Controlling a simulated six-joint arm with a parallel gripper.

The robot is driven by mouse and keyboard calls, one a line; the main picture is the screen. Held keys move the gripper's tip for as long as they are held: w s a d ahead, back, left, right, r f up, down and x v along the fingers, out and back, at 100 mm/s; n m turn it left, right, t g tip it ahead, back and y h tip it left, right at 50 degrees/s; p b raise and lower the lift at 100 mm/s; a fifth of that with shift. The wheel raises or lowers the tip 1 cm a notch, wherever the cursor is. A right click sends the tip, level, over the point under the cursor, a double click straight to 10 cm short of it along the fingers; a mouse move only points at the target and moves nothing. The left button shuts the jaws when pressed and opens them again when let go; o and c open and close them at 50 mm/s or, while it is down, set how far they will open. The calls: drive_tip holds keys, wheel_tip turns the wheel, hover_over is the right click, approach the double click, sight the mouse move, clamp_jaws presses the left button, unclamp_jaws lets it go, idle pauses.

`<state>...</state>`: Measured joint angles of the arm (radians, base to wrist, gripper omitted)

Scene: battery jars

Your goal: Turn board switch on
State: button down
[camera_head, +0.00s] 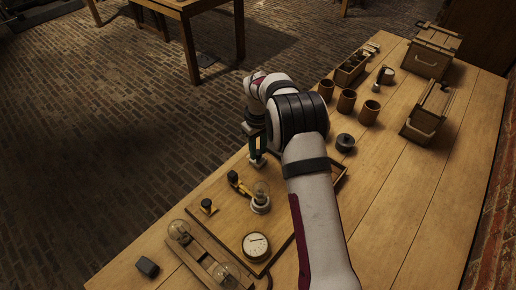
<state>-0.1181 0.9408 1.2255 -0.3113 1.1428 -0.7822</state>
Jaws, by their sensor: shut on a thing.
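The wooden board (220,229) lies on the table, with parts fixed on it. A black and brass fitting (237,183), which looks like a switch, sits on it left of a glass bulb on a white base (260,204). A smaller black and brass piece (208,206) is nearer. A round white-faced dial (256,245) is at the near right of the board. My gripper (257,162) points down low over the far part of the board, behind the bulb. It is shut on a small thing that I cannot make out. My arm hides the board's right side.
Two bulbs (179,231) (226,274) sit on a wooden strip at the front. A small dark block (147,267) lies left. Several brown cups (347,101), a dark round pot (345,142) and crates (430,52) stand at the back right. Table space right of my arm is clear.

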sight(258, 152)
drive_tip(key=shift+m, duration=0.3)
drive_tip(key=m, duration=0.5)
drive_tip(key=shift+m, duration=0.3)
drive_tip(key=m, duration=0.5)
drive_tip(key=shift+m, duration=0.3)
idle(0.4)
drive_tip(key=c, duration=0.6)
unclamp_jaws()
drive_tip(key=shift+r, duration=0.1)
wheel_tip(258, 152, up, 16)
